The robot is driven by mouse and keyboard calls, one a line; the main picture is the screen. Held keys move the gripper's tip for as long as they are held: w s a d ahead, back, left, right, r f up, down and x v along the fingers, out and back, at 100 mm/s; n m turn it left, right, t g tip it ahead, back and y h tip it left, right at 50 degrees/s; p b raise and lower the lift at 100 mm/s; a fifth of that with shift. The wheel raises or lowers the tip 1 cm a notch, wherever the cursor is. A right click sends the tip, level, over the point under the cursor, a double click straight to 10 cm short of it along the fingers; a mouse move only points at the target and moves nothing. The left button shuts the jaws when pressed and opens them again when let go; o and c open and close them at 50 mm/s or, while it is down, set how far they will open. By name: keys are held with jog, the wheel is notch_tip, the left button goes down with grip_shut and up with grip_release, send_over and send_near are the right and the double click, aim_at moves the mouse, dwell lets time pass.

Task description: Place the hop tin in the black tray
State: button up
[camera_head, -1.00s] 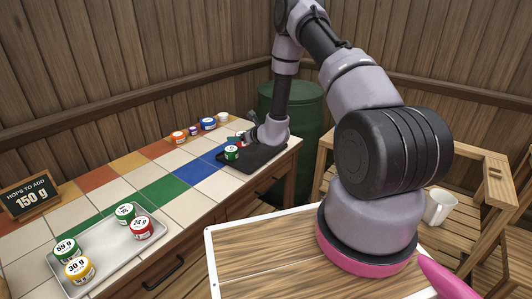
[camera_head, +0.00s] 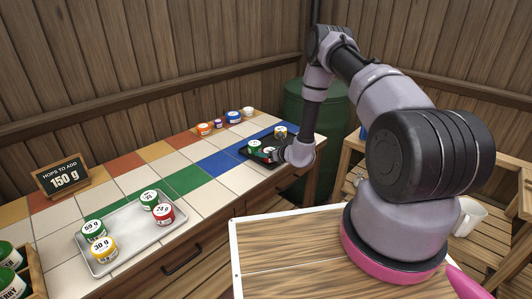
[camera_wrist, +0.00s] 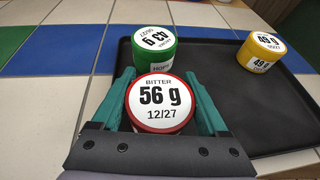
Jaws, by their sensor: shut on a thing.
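The hop tin in my grasp is red-rimmed with a white lid marked "BITTER 56 g 12/27" (camera_wrist: 160,102). My gripper (camera_wrist: 163,97) is shut on it, one teal finger on each side. In the head view my gripper (camera_head: 283,153) is low at the near side of the black tray (camera_head: 248,155), and the red tin is mostly hidden. In the wrist view the held tin is over the left part of the black tray (camera_wrist: 265,118); I cannot tell whether it touches the floor. A green 43 g tin (camera_wrist: 155,48) and a yellow 49 g tin (camera_wrist: 261,50) stand in this tray.
A silver tray (camera_head: 130,262) with several tins lies at the counter's near left. A sign (camera_head: 62,175) reads "HOPS TO ADD 150 g". Several small tins (camera_head: 205,128) line the counter's back edge. The tiles between the trays are clear.

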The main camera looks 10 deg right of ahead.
jog(key=shift+f, duration=0.15)
jog(key=o, duration=1.3)
